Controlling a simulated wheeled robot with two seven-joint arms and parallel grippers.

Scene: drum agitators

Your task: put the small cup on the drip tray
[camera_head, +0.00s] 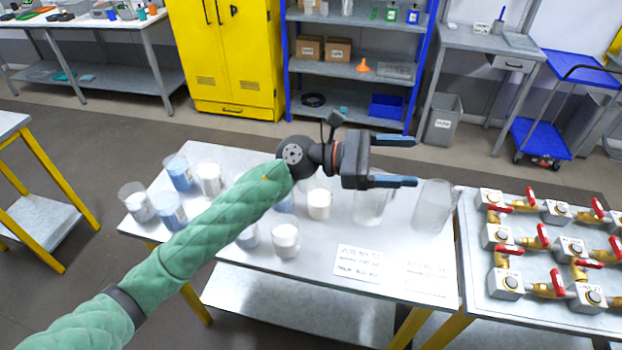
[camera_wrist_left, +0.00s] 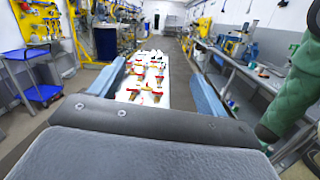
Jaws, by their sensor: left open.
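Several clear cups stand on the metal table (camera_head: 318,262) in the head view. Some hold white contents, such as a front cup (camera_head: 285,241) and a left cup (camera_head: 209,181); others hold blue, such as a back-left cup (camera_head: 180,174). Two larger clear vessels, a middle one (camera_head: 370,207) and a right one (camera_head: 434,207), look empty. I cannot tell which is the small cup, and I cannot make out a drip tray for certain. My left gripper (camera_head: 414,161) is open and empty above the table's back right, pointing right. It hides part of the table. My right gripper is not in view.
A bench with red-handled valves (camera_head: 550,287) adjoins the table on the right; the wrist view shows them ahead (camera_wrist_left: 150,85). Two printed cards, including a white one (camera_head: 358,263), lie near the table's front. Behind are a yellow cabinet (camera_head: 225,60) and blue-framed shelves (camera_head: 355,67).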

